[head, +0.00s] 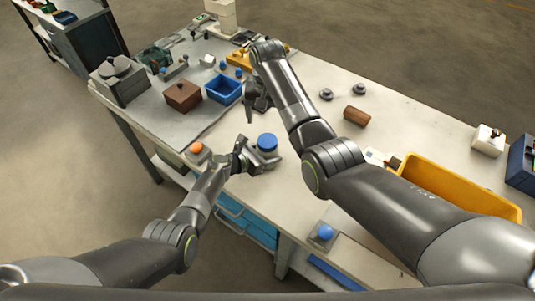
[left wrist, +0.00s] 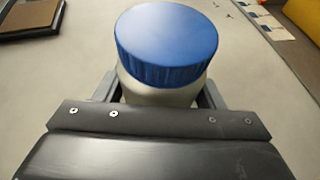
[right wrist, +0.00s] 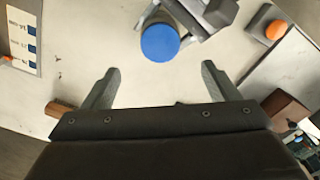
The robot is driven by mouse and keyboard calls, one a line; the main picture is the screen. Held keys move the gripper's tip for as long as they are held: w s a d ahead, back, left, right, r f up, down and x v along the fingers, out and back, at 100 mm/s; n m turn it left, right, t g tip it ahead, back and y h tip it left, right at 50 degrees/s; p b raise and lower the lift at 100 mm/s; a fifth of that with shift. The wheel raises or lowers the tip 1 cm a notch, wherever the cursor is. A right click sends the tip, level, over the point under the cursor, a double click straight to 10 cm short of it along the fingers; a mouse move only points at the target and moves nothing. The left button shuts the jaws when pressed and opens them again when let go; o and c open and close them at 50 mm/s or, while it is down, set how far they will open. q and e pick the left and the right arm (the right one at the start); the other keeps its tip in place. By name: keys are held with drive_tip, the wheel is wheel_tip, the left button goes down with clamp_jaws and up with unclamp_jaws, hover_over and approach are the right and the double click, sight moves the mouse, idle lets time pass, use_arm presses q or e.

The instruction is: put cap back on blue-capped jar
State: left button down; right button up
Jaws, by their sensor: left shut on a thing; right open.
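The jar (left wrist: 160,91) is white with a ribbed blue cap (head: 267,142) sitting on its top. In the left wrist view the cap (left wrist: 167,42) looks level on the jar, but I cannot tell whether it is tightened. My left gripper (head: 252,163) is shut around the jar's body below the cap. My right gripper (head: 255,110) is open and empty, beyond the jar in the head view. In the right wrist view the cap (right wrist: 160,42) lies ahead of the open right fingers (right wrist: 158,85), apart from them.
A yellow bin (head: 455,186) stands to the right, and a brown cylinder (head: 355,115) lies behind it. A blue bin (head: 223,89) and a brown box (head: 183,96) stand at the left. An orange knob (head: 196,148) is near the left edge. The table around the brown cylinder is mostly clear.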

drive_tip(key=shift+r, duration=1.3)
use_arm(q)
drive_tip(key=shift+c, duration=1.3)
unclamp_jaws()
drive_tip(key=shift+a, duration=0.1)
use_arm(e)
drive_tip(key=shift+r, duration=0.1)
use_arm(q)
drive_tip(key=shift+s+a+r, duration=0.15)
drive_tip(key=shift+a, duration=0.05)
drive_tip(key=p+v, duration=0.2)
drive_tip(key=v, duration=0.6)
drive_tip(key=shift+s+a, duration=0.1)
drive_tip(key=shift+s, duration=0.05)
drive_tip(key=v, duration=0.8)
drive_tip(key=shift+r+b, duration=0.2)
drive_tip(key=shift+b, duration=0.15)
use_arm(e)
drive_tip(key=shift+r, duration=0.6)
